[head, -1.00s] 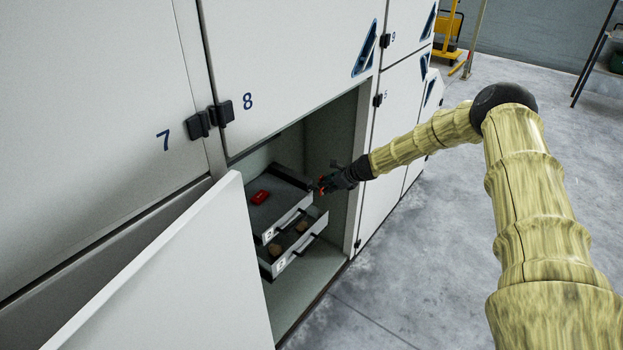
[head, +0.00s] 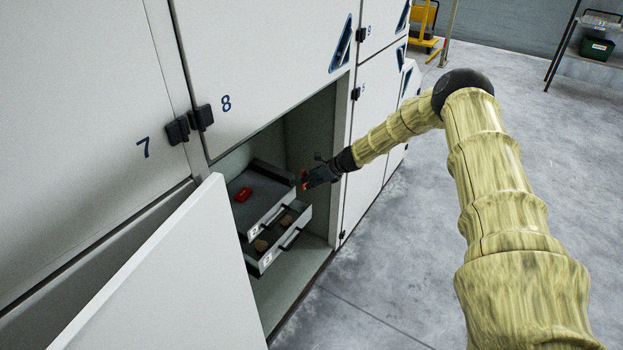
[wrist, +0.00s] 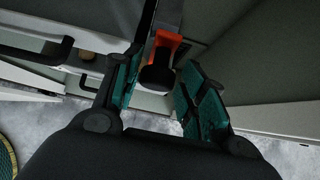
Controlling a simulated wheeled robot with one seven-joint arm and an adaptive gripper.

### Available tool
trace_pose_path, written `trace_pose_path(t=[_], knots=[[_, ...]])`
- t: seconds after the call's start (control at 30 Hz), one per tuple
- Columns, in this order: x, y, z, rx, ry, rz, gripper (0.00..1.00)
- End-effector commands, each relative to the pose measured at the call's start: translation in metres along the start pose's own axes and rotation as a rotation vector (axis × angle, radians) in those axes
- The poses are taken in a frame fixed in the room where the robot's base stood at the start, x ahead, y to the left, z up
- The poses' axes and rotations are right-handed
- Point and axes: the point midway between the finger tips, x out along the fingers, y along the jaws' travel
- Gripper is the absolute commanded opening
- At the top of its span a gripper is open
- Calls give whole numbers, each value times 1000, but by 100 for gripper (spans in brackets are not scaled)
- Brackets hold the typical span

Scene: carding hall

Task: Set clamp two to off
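My gripper (head: 309,180) is at the right side of the open cabinet below door 8, beside the upper drawer. In the wrist view its two teal-padded fingers are apart. An orange part with a dark rounded end (wrist: 164,60) lies between the fingertips, at the end of a dark bar; it may be a clamp handle. I cannot tell whether the fingers touch it. No clamp number is readable. The upper drawer (head: 254,230) is pulled out and holds a red block (head: 242,194). The lower drawer (head: 268,262) is also out and holds brown lumps (head: 262,245).
The open white cabinet door (head: 160,280) stands out at the lower left. Closed doors with dark latches (head: 201,117) surround the opening. The grey floor (head: 390,270) to the right is clear. A yellow trolley (head: 425,25) and a rack with a green box (head: 597,47) stand behind.

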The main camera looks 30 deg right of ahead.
Motion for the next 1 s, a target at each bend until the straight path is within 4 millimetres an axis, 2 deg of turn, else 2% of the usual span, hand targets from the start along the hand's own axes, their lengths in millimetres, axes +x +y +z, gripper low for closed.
trace_pose_path(t=[0.3,0.47,1.0], knots=[[1,2,3,-2,-2,3,50],[-6,2,4,-2,-3,3,50],[-73,0,3,-1,-4,2,50]])
